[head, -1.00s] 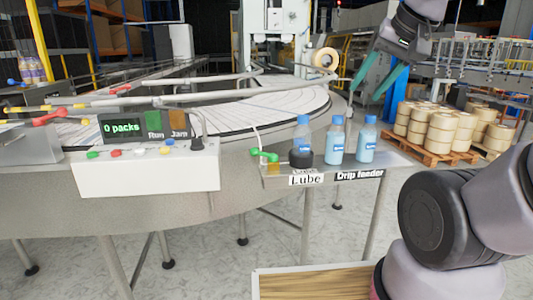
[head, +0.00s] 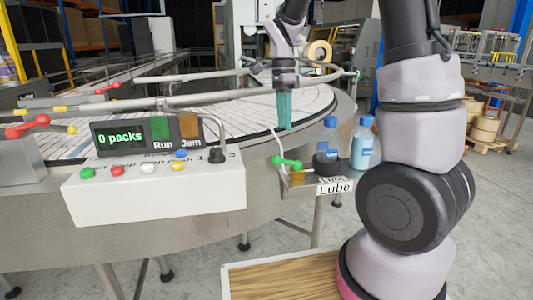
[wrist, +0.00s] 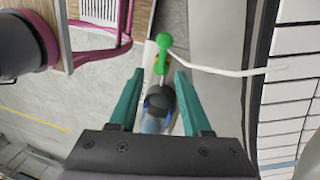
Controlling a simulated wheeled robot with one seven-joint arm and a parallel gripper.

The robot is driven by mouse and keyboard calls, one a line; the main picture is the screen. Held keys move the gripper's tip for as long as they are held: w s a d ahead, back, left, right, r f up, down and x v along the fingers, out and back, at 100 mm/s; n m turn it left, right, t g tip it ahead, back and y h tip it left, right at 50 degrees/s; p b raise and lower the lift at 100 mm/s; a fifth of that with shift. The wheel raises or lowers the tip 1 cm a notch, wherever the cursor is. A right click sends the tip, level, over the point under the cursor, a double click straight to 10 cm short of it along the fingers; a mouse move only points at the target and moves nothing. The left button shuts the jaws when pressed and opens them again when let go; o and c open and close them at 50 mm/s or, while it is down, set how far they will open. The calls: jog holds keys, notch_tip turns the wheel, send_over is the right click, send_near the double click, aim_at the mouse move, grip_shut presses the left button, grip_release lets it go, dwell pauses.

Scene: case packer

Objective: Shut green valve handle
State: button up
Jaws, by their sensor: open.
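The green valve handle (head: 288,162) is a small lever with rounded ends on the Lube stand at the edge of the conveyor table. In the wrist view the green handle (wrist: 163,52) shows ahead of the fingertips, roughly between them, with a pale tube running right from it. My gripper (head: 285,126) hangs fingers down above the handle, apart from it. In the wrist view my gripper (wrist: 155,75) has its two teal fingers spread, with nothing held. A dark cap with a blue bottle below it (wrist: 158,105) shows between the fingers, nearer the palm.
A blue bottle on a dark base (head: 328,140) and another bottle (head: 362,145) stand just right of the handle. The control box (head: 155,185) with coloured buttons is to the left. A curved rail (head: 210,100) runs over the conveyor (head: 225,112).

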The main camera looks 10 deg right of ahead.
aim_at(287, 162)
jog(key=f, duration=0.3)
jog(key=s+f, duration=0.1)
jog(key=f, duration=0.7)
jog(key=shift+s+a+f, duration=0.1)
jog(key=shift+s+a, duration=0.05)
jog(key=shift+a, duration=0.1)
grip_shut()
jog(key=shift+a, duration=0.2)
dwell(0.9)
